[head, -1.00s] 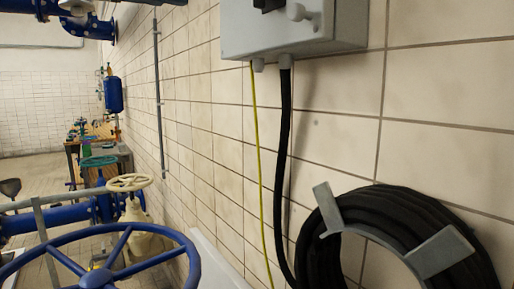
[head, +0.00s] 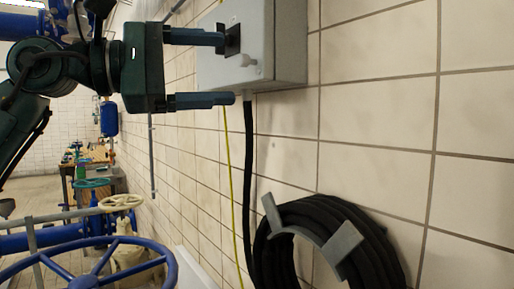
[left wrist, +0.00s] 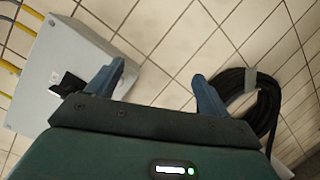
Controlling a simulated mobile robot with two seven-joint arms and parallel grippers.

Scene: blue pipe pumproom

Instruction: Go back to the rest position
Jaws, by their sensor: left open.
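My left gripper (head: 228,69) comes in from the left in the head view, in front of the grey electrical box (head: 285,50) on the tiled wall. Its two blue fingers are spread apart with nothing between them. The upper fingertip overlaps the black switch (head: 233,40) in the picture; whether it touches cannot be told. In the left wrist view the open fingers (left wrist: 160,85) point at bare tiles, with the grey box (left wrist: 65,65) to the left and the coiled black hose to the right. My right gripper is in neither view.
A coiled black hose (head: 350,215) hangs on a grey holder at the lower right. A black cable (head: 248,180) and a yellow-green wire run down from the box. A blue handwheel (head: 85,262) and a cream valve (head: 122,203) stand at the lower left. The tiled wall at right is bare.

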